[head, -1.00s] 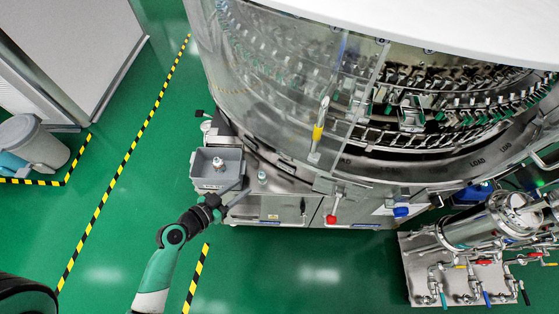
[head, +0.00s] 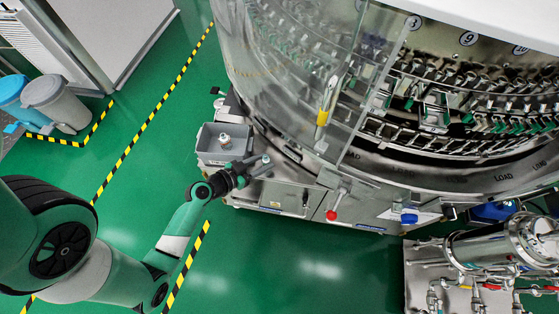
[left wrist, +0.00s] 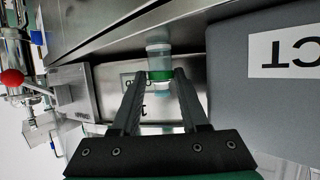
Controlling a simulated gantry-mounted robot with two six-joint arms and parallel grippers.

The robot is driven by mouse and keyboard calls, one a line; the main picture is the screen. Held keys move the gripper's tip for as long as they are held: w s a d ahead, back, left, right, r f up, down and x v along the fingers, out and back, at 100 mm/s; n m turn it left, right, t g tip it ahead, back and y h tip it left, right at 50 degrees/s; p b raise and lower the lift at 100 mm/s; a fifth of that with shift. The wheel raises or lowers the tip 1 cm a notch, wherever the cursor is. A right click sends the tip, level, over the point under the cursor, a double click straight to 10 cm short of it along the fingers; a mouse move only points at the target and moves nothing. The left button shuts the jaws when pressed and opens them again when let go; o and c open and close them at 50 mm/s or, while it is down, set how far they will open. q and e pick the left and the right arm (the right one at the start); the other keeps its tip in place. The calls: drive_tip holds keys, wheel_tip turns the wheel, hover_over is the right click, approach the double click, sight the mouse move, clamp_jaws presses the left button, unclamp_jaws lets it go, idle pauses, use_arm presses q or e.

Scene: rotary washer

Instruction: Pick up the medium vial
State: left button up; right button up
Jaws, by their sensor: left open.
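A small translucent vial (head: 266,159) with a pale top stands on the steel ledge at the washer's front, right of the grey bin. In the left wrist view the vial (left wrist: 158,60) shows a green band low on its body. My left gripper (head: 259,166) is open at the vial. Its two fingertips (left wrist: 158,76) lie on either side of the vial's green band in that picture; I cannot tell whether they touch it. Another vial (head: 224,139) stands in the grey bin. Sizes are hard to compare. My right gripper is not in view.
The grey bin (head: 209,154) is close beside my left gripper; its labelled side (left wrist: 255,100) fills the right of the wrist view. The washer's clear guard (head: 290,95) rises behind. A red knob (head: 331,215) is to the right. Green floor is open in front.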

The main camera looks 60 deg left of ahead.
use_arm(q)
drive_tip(key=shift+w+a, duration=0.1)
drive_tip(key=shift+w, duration=0.1)
drive_tip(key=shift+s, duration=0.25)
drive_tip(key=shift+s+f, duration=0.1)
drive_tip(key=shift+s, duration=0.2)
drive_tip(key=shift+c, duration=2)
drive_tip(key=shift+w, duration=0.2)
clamp_jaws()
drive_tip(key=shift+s, duration=0.15)
